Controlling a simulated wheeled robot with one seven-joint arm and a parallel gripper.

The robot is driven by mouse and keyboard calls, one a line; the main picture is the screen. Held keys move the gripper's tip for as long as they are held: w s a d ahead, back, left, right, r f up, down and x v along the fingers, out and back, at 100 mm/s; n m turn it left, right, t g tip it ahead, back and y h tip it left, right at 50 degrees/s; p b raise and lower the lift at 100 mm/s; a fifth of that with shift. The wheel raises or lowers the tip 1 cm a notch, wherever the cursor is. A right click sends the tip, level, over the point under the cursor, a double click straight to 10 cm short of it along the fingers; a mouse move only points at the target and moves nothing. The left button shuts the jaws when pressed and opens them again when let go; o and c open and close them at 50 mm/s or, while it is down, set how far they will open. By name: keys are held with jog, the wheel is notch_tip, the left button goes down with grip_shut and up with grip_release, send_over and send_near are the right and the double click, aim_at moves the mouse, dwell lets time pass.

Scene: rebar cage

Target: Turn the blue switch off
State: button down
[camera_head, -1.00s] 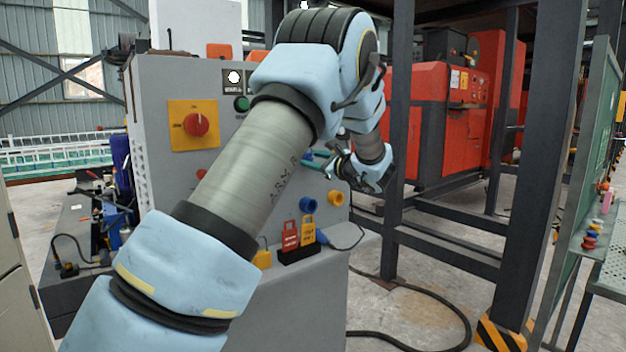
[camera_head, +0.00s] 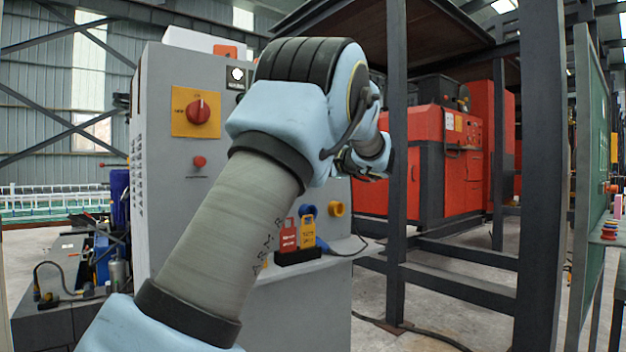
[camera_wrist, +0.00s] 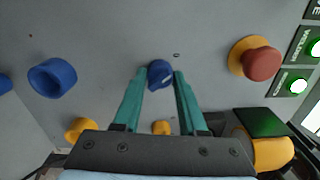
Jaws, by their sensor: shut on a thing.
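The blue switch (camera_wrist: 160,74) is a small round knob on the grey panel, seen at the upper middle of the wrist view. My gripper (camera_wrist: 160,82) has its two green fingers on either side of the knob, closed on it. In the head view my gripper (camera_head: 362,168) is mostly hidden behind my arm at the panel's right side, and the switch cannot be seen there.
The grey control cabinet (camera_head: 160,235) carries a red rotary switch on a yellow plate (camera_head: 197,112), and red and yellow padlocks (camera_head: 288,236). Dark steel posts (camera_head: 397,150) stand to the right.

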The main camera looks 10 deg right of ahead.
jog(key=shift+f+n+b, duration=0.15)
jog(key=shift+n+b, duration=0.45)
jog(key=shift+b, duration=0.1)
jog(key=shift+c, duration=2.3)
grip_release()
jog(key=v, duration=1)
jog(key=shift+s+d+p, duration=0.2)
jog(key=shift+s+p, duration=0.15)
